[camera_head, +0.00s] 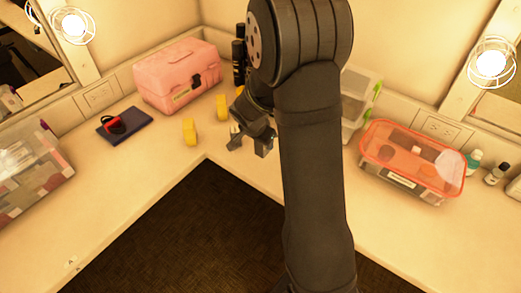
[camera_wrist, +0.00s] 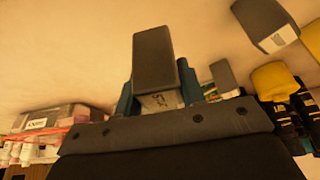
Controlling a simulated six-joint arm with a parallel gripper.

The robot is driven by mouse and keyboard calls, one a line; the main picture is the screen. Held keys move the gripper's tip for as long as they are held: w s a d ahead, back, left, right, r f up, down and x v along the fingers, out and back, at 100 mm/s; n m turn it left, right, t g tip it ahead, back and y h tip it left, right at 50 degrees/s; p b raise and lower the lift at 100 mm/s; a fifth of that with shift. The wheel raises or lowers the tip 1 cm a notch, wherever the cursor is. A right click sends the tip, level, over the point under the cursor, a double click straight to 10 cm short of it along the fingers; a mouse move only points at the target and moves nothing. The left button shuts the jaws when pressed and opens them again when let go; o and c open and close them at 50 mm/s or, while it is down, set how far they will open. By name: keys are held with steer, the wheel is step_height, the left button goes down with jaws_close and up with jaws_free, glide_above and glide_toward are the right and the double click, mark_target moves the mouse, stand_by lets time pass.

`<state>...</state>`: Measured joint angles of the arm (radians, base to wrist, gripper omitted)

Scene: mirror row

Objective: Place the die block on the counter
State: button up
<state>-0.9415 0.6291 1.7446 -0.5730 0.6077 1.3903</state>
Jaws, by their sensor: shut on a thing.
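My gripper (camera_head: 251,143) points down over the counter (camera_head: 165,165) near its inner corner, in the middle of the head view. In the head view the block is too small and covered to make out clearly. I cannot tell whether it touches the counter.
Two yellow blocks (camera_head: 190,131) stand left of my gripper, with dark bottles (camera_head: 239,60) behind. A pink case (camera_head: 177,76), a dark blue book (camera_head: 125,124) and a clear bin (camera_head: 30,170) are farther left. A red-lidded box (camera_head: 411,165) stands right. Bare counter lies between.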

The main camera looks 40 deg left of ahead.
mark_target(260, 150)
steer(key=shift+s+a+f, duration=0.15)
steer(key=shift+a+f, duration=0.25)
steer(key=shift+a, duration=0.25)
steer(key=shift+f, duration=1.95)
steer(key=shift+f, duration=0.1)
steer(key=o, duration=1.1)
steer(key=shift+f, duration=0.1)
steer(key=v, duration=1.2)
